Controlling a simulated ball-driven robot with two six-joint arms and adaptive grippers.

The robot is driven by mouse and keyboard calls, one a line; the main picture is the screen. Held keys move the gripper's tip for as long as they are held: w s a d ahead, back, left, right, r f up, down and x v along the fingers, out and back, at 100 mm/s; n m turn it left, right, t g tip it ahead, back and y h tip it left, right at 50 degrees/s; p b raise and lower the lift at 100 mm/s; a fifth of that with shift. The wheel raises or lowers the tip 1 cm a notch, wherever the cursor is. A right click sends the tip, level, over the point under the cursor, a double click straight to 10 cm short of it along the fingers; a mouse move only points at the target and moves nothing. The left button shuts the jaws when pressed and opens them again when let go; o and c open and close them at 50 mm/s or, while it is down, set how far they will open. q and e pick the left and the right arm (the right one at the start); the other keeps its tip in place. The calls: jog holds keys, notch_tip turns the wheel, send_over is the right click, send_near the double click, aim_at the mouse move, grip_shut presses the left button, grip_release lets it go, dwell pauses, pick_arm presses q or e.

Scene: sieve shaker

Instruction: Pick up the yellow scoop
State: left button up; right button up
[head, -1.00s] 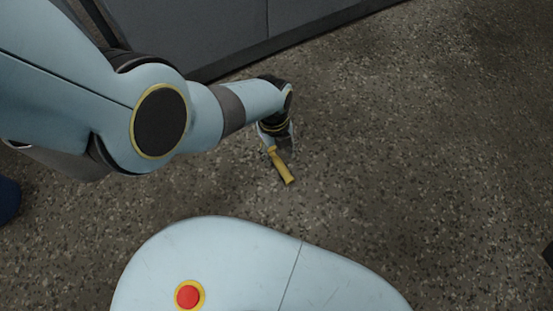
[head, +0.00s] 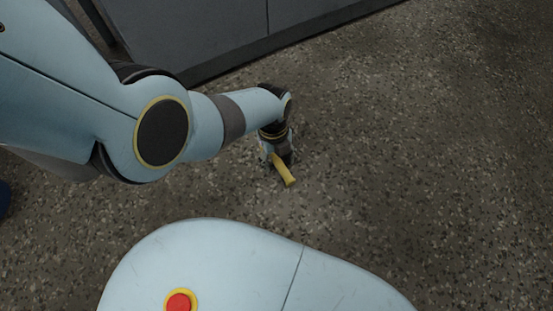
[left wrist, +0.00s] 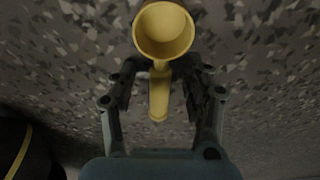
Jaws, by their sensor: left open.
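My left gripper (head: 283,158) is open over the scoop. In the left wrist view its fingers (left wrist: 160,75) stand on either side of the handle, and I cannot tell whether they touch it. My right gripper is not in view.
A dark grey cabinet (head: 205,35) stands at the back, with its base edge on the floor behind my left arm. The speckled floor (head: 420,150) to the right of the scoop is clear.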

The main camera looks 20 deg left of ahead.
pick_arm(q)
grip_shut()
dwell(0.3)
jog(key=shift+r, duration=0.1)
